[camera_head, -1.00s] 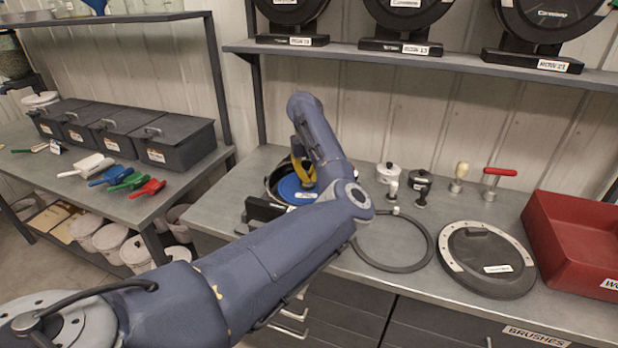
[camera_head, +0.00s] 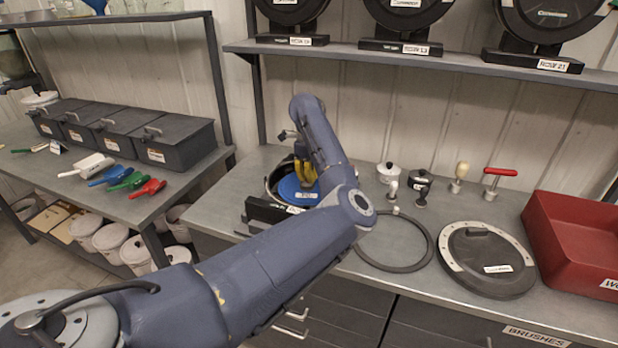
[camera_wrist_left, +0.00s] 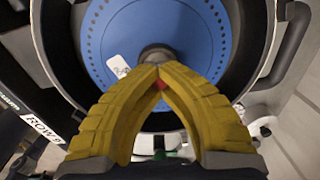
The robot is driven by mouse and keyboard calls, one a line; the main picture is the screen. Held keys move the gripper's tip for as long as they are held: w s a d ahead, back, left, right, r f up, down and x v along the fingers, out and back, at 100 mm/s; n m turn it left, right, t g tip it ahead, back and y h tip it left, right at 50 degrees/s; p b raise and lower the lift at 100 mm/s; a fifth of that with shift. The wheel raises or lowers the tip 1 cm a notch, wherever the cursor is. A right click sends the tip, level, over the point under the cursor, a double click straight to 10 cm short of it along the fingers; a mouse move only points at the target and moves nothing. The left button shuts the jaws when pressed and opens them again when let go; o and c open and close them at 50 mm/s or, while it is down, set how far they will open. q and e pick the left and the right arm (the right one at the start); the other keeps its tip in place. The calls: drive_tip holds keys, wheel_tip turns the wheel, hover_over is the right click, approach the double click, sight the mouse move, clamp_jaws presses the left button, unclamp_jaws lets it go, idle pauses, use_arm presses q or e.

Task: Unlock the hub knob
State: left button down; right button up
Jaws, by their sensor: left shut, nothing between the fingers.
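The blue seed disc (camera_head: 291,188) sits in the dark round meter housing (camera_head: 270,184) on the bench, and it fills the upper middle of the left wrist view (camera_wrist_left: 205,35). The hub knob (camera_wrist_left: 156,53) is a dark grey round piece at the disc's centre; in the head view it is hidden by my gripper. My left gripper (camera_wrist_left: 159,70) has yellow ribbed fingers with their tips together right at the knob's near edge. The fingers are shut with nothing between them; I cannot tell whether they touch the knob. My right gripper is not in view.
A black ring (camera_head: 425,258), a round dark cover (camera_head: 487,272) and a red bin (camera_head: 570,240) lie to the right. Several small knobbed tools, including a red-handled one (camera_head: 500,172), stand behind them. A white-labelled block (camera_wrist_left: 40,125) is beside the housing.

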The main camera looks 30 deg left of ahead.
use_arm(q)
drive_tip(key=n, duration=0.3)
drive_tip(key=shift+n, duration=2.2)
drive_tip(key=c, duration=2.1)
unclamp_jaws()
drive_tip(key=o, duration=0.8)
drive_tip(key=r, duration=1.2)
drive_tip(key=shift+s+d, duration=0.2)
drive_tip(key=shift+d, duration=0.1)
